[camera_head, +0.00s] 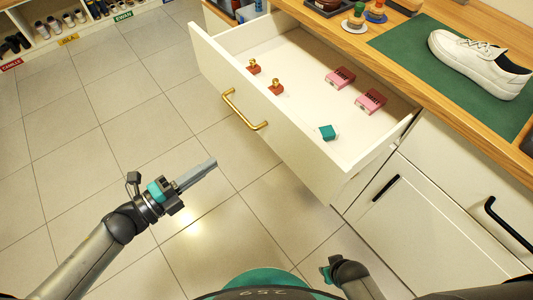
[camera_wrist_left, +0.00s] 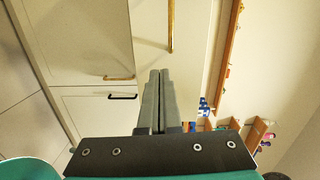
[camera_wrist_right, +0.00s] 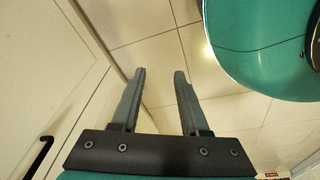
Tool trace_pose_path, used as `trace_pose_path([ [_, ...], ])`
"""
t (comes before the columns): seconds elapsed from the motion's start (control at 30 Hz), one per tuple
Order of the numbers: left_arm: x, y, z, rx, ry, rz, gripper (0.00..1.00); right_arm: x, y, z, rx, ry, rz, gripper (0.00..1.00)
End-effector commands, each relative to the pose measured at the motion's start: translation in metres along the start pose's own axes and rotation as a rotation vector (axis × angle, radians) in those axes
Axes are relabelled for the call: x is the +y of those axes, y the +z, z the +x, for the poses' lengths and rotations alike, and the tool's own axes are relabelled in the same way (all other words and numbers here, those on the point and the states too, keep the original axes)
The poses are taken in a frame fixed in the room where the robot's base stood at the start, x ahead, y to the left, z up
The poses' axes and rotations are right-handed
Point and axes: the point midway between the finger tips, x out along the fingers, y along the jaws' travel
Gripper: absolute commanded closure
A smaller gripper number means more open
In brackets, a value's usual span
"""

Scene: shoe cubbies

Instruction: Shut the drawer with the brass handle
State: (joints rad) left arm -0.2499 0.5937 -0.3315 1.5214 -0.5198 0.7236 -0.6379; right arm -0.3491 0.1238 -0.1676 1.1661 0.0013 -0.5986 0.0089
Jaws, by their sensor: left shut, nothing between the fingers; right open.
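The drawer (camera_head: 301,164) with the brass handle (camera_head: 241,113) is pulled well out from the counter in the head view. Its white front faces me, and the handle is a long bar on that front. My left gripper (camera_head: 214,163) is shut and empty, over the floor in front of the drawer and apart from it. In the left wrist view its closed fingers (camera_wrist_left: 158,75) point toward pale fronts, with a brass bar handle (camera_wrist_left: 171,25) beyond them. My right gripper is open and empty in the right wrist view (camera_wrist_right: 158,78), over floor tiles beside a pale cabinet front.
Inside the drawer lie pink boxes (camera_head: 371,101), small brown brass-topped things (camera_head: 276,87) and a teal block (camera_head: 327,132). A white shoe (camera_head: 478,63) rests on a green mat (camera_head: 404,44) on the wooden counter. A black-handled cabinet (camera_head: 384,203) stands right of the drawer. Tiled floor is clear at left.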

Motion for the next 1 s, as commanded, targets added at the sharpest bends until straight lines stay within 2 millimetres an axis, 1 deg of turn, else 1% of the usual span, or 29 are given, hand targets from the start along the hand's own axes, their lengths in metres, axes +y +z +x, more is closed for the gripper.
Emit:
trace_pose_path([
  [0.03, -0.006, -0.007, 0.001, 0.037, -0.013, 0.036, 1.0, -0.001, -0.002, 0.0, 0.001, -0.001, 0.0, 0.55],
  [0.1, -0.011, -0.013, 0.003, 0.065, -0.025, 0.063, 1.0, -0.001, -0.003, -0.001, 0.002, -0.001, 0.0, 0.55],
  [0.17, -0.014, -0.015, 0.006, 0.074, -0.03, 0.072, 1.0, -0.002, -0.004, -0.002, 0.002, -0.002, 0.001, 0.55],
  [0.27, -0.014, -0.015, 0.017, 0.074, -0.031, 0.071, 1.0, -0.003, -0.006, -0.003, 0.002, -0.003, 0.001, 0.55],
  [0.37, -0.014, -0.016, 0.035, 0.073, -0.034, 0.07, 1.0, -0.005, -0.012, -0.006, 0.005, -0.006, 0.002, 0.55],
  [0.7, -0.015, -0.021, 0.108, 0.07, -0.032, 0.068, 1.0, -0.013, -0.031, -0.021, 0.008, -0.017, 0.006, 0.55],
  [0.83, -0.015, -0.022, 0.125, 0.069, -0.03, 0.067, 1.0, -0.015, -0.037, -0.028, 0.009, -0.021, 0.008, 0.55],
  [1.0, -0.016, -0.023, 0.138, 0.069, -0.028, 0.066, 1.0, -0.017, -0.041, -0.034, 0.009, -0.023, 0.009, 0.55],
])
